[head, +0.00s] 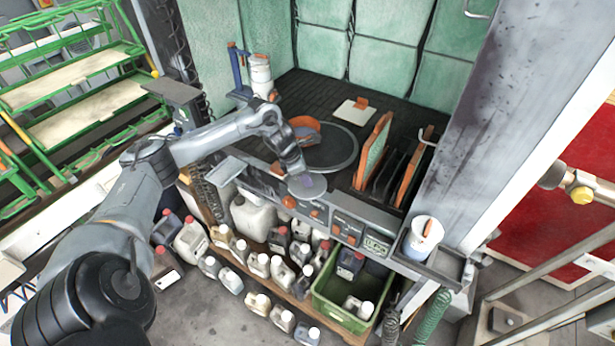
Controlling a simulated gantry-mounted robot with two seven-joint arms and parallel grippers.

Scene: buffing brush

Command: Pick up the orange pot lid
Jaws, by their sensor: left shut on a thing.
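My left gripper (300,172) reaches over the front edge of the workbench, pointing down. A flat, round, grey-purple disc (309,187) with a paler rim is at its fingertips, and the gripper is shut on it. I see no orange on the disc's visible face and cannot tell whether it is the pot lid. An orange curved piece (303,122) lies behind my wrist on the round dark plate (338,150); the wrist hides part of it. My right gripper is not in view.
A cream square with an orange handle (352,112) lies farther back. Upright orange-edged panels (374,150) stand right of the round plate. A white tub (423,237) stands at the front right corner. Several bottles and a green crate (340,312) sit below.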

